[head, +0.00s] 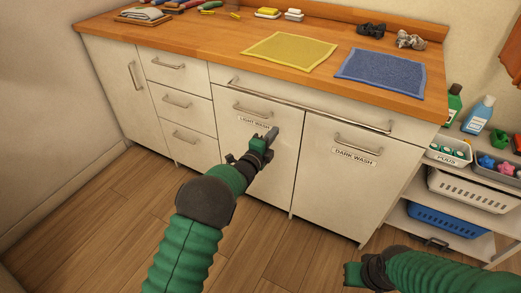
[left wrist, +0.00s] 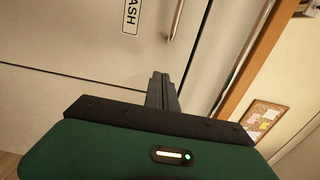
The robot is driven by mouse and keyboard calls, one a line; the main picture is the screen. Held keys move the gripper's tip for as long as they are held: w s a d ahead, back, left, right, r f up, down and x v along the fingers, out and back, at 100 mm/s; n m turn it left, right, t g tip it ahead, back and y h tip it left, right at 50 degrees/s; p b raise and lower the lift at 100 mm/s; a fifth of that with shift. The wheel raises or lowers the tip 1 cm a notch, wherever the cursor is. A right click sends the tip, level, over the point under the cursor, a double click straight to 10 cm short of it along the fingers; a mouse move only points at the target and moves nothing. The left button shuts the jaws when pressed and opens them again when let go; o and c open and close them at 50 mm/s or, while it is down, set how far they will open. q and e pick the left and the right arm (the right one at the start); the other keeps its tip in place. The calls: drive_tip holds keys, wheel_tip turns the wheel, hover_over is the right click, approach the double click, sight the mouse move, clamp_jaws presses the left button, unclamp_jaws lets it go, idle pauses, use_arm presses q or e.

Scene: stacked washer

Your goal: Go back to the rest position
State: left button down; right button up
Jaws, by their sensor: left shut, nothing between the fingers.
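My left gripper (head: 271,136) is in front of the cabinet door labelled LIGHT WASH (head: 262,155). Its fingers are shut with nothing between them. In the left wrist view the shut fingers (left wrist: 162,92) point at the pale door front, with part of a label and a bar handle beyond. I cannot tell whether the fingertips touch the door. My right arm comes in at the lower right of the head view, low over the floor. Its gripper (head: 352,275) shows only in part, and I cannot tell its finger state.
The wooden counter (head: 225,38) holds a yellow cloth (head: 290,51), a blue cloth (head: 380,76) and small items. The DARK WASH door (head: 335,185) is shut. A shelf at the right holds a white basket (head: 470,193), a blue basket (head: 447,220) and bottles. Floor at the left is clear.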

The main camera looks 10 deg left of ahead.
use_arm(q)
drive_tip(key=s+a+f+n+g+y+p, duration=0.1)
drive_tip(key=s+a+f+n+g+y, duration=0.15)
drive_tip(key=s+a+n, duration=0.5)
drive_tip(key=s+a+f+n+g+y+p, duration=0.1)
drive_tip(key=s+a+n+g+y, duration=0.3)
drive_tip(key=s, duration=0.7)
drive_tip(key=s+a+f+n+g, duration=0.1)
drive_tip(key=s+n+g, duration=0.35)
drive_tip(key=s, duration=0.75)
drive_tip(key=s+a+f+n+g, duration=0.1)
drive_tip(key=s+f+n+g, duration=0.15)
drive_tip(key=s+n, duration=0.65)
wheel_tip(320, 180, up, 32)
drive_tip(key=s+m+p, duration=0.2)
drive_tip(key=m+p, duration=0.1)
drive_tip(key=p, duration=2.8)
drive_tip(key=shift+s+d+g, duration=0.15)
drive_tip(key=shift+s+g, duration=0.2)
drive_tip(key=shift+g, duration=0.1)
drive_tip(key=shift+r, duration=0.1)
